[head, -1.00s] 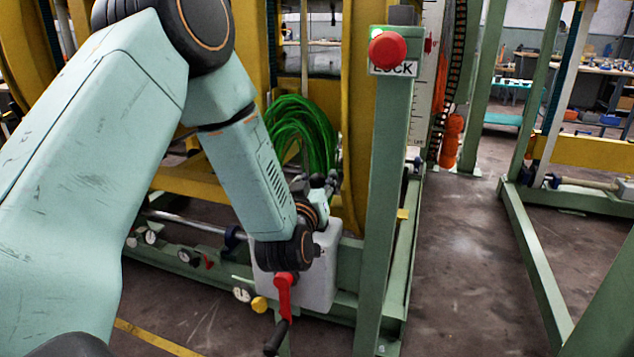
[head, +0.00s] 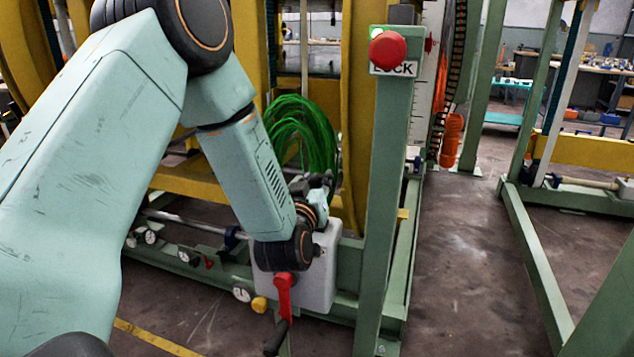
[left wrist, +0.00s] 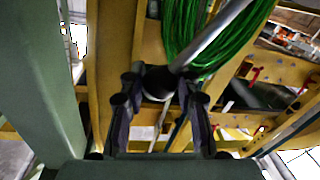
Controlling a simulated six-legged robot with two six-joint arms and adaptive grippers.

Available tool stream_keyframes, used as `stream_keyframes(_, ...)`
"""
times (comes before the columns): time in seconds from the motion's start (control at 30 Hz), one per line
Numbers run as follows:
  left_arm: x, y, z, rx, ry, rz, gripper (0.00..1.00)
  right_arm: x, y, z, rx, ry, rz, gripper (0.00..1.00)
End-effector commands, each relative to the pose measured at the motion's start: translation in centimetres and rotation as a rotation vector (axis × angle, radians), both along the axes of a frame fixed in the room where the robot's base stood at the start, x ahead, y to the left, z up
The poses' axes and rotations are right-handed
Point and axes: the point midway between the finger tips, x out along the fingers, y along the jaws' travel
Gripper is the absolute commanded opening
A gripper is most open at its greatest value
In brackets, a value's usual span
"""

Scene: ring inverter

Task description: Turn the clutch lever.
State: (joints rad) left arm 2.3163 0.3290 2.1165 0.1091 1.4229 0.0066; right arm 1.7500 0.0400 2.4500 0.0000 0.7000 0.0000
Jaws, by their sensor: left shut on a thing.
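The clutch lever shows in the left wrist view as a grey rod with a dark round knob (left wrist: 158,82). The rod slants up to the right past green cables. My left gripper (left wrist: 160,92) has its two dark fingers on either side of the knob and is shut on it. In the head view my left gripper (head: 320,184) is small, beyond my forearm, in front of the green cable bundle (head: 302,135). My forearm and wrist hide most of the lever there. My right gripper is in neither view.
A green post with a red button (head: 388,49) and a LOCK label stands right of my wrist. A red crank (head: 284,292) sits on a grey box (head: 322,285) below my wrist. Yellow frames stand behind. The floor (head: 460,270) right of the post is clear.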

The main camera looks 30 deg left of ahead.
Motion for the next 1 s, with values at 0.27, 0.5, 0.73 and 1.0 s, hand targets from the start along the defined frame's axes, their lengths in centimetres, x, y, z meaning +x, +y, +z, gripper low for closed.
stream_keyframes(0.27, -0.3, 1.3, 0.8, -0.123, -0.027, 0.003, 0.0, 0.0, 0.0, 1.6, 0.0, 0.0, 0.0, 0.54)
stream_keyframes(0.5, -0.9, 3.6, 1.5, -0.326, -0.076, 0.005, 0.0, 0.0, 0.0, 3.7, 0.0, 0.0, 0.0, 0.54)
stream_keyframes(0.73, -1.5, 6.0, 1.5, -0.535, -0.13, 0.006, 0.0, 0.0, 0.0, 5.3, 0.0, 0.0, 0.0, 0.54)
stream_keyframes(1.0, -2.0, 8.4, 0.9, -0.749, -0.181, 0.004, 0.0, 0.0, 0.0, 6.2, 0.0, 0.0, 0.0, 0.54)
